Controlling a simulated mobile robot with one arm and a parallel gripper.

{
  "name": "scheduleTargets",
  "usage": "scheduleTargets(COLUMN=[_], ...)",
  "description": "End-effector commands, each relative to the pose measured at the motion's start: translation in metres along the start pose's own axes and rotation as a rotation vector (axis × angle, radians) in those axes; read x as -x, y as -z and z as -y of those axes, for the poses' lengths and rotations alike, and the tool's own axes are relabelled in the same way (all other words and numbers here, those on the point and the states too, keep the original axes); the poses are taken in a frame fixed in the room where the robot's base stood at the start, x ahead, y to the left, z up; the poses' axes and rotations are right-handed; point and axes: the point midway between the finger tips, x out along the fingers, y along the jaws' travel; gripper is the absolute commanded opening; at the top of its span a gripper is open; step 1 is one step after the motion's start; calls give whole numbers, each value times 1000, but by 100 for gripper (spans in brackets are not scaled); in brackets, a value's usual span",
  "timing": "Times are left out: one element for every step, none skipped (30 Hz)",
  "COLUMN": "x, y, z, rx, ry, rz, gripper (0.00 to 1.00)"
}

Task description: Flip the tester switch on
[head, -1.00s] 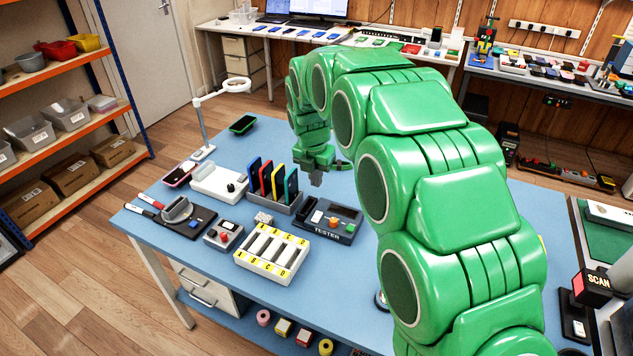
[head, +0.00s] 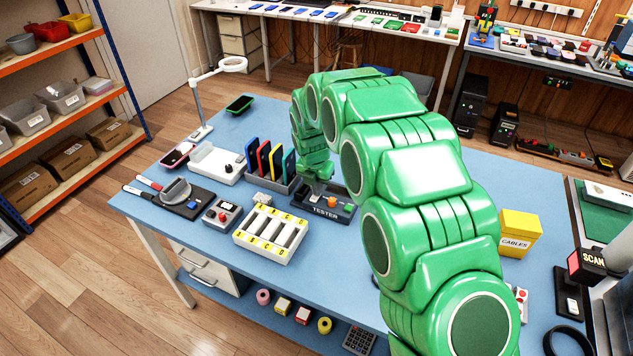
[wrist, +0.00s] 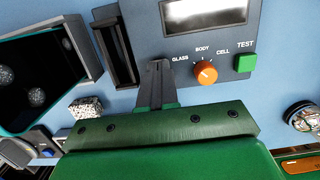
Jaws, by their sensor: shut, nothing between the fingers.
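The tester (head: 330,212) is a dark grey box on the blue table, lettered TESTER on its front, partly hidden by my arm in the head view. In the wrist view the tester (wrist: 150,45) shows a display window (wrist: 203,12), an orange knob (wrist: 205,72) marked GLASS, BODY and CELL, a green TEST button (wrist: 245,62) and a dark slot (wrist: 115,50) at its left. My gripper (wrist: 157,68) is shut and empty, its fingertips over the tester's near part, left of the knob. I cannot tell whether they touch. No separate switch lever is clear.
A phone rack (head: 283,183) stands close on the tester's left. A white tray with yellow labels (head: 268,236) lies in front of it. A yellow CABLES box (head: 519,233) is to the right. Bare blue table (head: 240,130) lies behind the rack.

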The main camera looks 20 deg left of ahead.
Motion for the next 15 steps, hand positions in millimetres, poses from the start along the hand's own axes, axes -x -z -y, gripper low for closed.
scheduleTargets(x=[0, 0, 0, 0, 0, 1, 0, 0, -2, -3, -5, -5, -5, -5, -5], y=[0, 0, 0, 0, 0, 0, 0, 0, -1, -1, -2, -2, -2, -2, -1], z=[0, 0, 0, 0, 0, 0, 0, 0, 0, 0, 0, 0, 0, 0, 0], rx=[0, 0, 0, 0, 0, 0, 0, 0, 0, 0, 0, 1, 1, 1, 1], ry=[0, 0, 0, 0, 0, 0, 0, 0, 0, 0, 0, 0, 0, 0, 1], rz=[0, 0, 0, 0, 1, 1, 0, 0, 0, 0, 0, 0, 0, 0, -1], gripper=[0, 0, 0, 0, 0, 0, 0, 0, 0, 0, 0, 0, 0, 0, 0])
